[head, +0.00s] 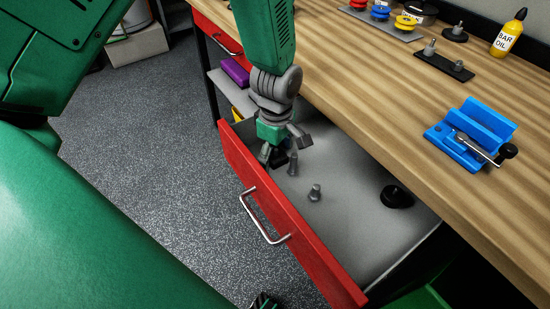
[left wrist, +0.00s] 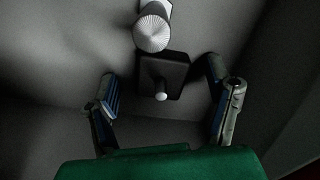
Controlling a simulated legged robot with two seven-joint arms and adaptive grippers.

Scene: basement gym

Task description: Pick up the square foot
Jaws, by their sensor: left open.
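The square foot (left wrist: 172,70), a black square plate with a short pale stud, lies in the open red drawer. In the left wrist view it sits between the spread fingers of my left gripper (left wrist: 165,92), with a gap on both sides. In the head view my left gripper (head: 281,158) points down into the drawer's far left part. Only a dark bit of the foot (head: 279,158) shows there among the fingers.
A grey bolt (head: 315,192) and a round black foot (head: 397,197) also lie in the drawer (head: 345,215). A ridged silver knob (left wrist: 152,30) shows close behind the square foot. The drawer's red front (head: 262,205) and the wooden bench (head: 375,95) bound the space. A blue vise (head: 475,132) stands on the bench.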

